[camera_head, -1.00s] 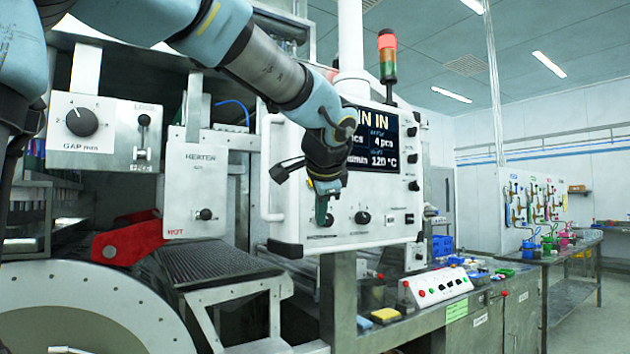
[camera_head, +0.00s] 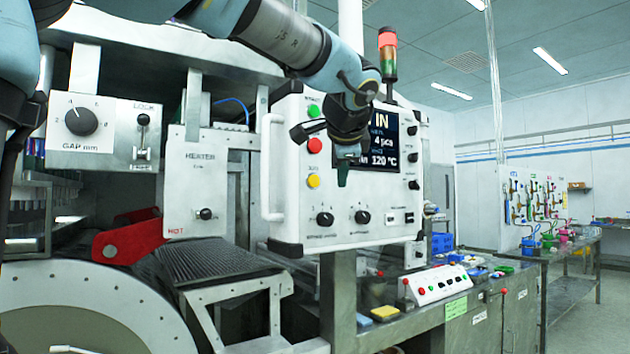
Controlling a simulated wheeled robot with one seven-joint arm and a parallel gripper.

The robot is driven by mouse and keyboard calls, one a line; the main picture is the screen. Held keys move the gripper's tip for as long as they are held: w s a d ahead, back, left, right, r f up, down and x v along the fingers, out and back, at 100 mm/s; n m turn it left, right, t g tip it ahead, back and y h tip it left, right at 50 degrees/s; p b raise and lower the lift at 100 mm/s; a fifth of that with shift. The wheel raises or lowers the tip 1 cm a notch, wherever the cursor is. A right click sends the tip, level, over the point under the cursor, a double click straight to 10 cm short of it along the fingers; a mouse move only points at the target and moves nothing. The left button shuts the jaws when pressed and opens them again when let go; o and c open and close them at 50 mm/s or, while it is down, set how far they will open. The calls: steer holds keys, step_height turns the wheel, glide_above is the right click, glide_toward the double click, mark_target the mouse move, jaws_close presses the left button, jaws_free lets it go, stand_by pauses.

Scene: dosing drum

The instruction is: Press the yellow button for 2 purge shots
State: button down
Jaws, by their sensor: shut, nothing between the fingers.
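The yellow button (camera_head: 313,181) sits on the left part of the white control panel (camera_head: 375,232), below a red button (camera_head: 315,146) and a green button (camera_head: 313,111). It is in plain view with nothing touching it. My gripper (camera_head: 342,182) is shut and empty, with its tip pointing down. It is in front of the panel, to the right of the yellow button in the picture and over the left part of the screen (camera_head: 385,145). How far the tip is from the panel face cannot be told.
Two black knobs (camera_head: 325,219) are low on the panel. A white handle bar (camera_head: 268,165) runs along its left edge. A HEATER box (camera_head: 200,190) and a red lever (camera_head: 128,243) are to the left. A stack light (camera_head: 388,55) stands above the panel.

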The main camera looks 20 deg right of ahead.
steer(key=p, duration=0.3)
glide_toward(317, 186)
steer(key=shift+s+d+f+x, duration=0.1)
steer(key=shift+s+d+x, duration=0.05)
steer(key=shift+x, duration=0.75)
steer(key=shift+s+d+f+x, duration=0.1)
steer(key=shift+f+x, duration=0.05)
steer(key=shift+x, duration=0.75)
steer(key=shift+s+d+f+x, duration=0.1)
steer(key=shift+s+d+x, duration=0.05)
steer(key=shift+x, duration=0.75)
steer(key=shift+w, duration=0.15)
steer(key=shift+w+a, duration=0.1)
steer(key=shift+w, duration=0.15)
steer(key=shift+w+a+p, duration=0.1)
steer(key=shift+w+p, duration=0.2)
steer(key=shift+w, duration=0.15)
steer(key=shift+s, duration=0.1)
stand_by(0.3)
steer(key=shift+s+b, duration=0.55)
steer(key=shift+s, duration=0.2)
steer(key=shift+s, duration=0.1)
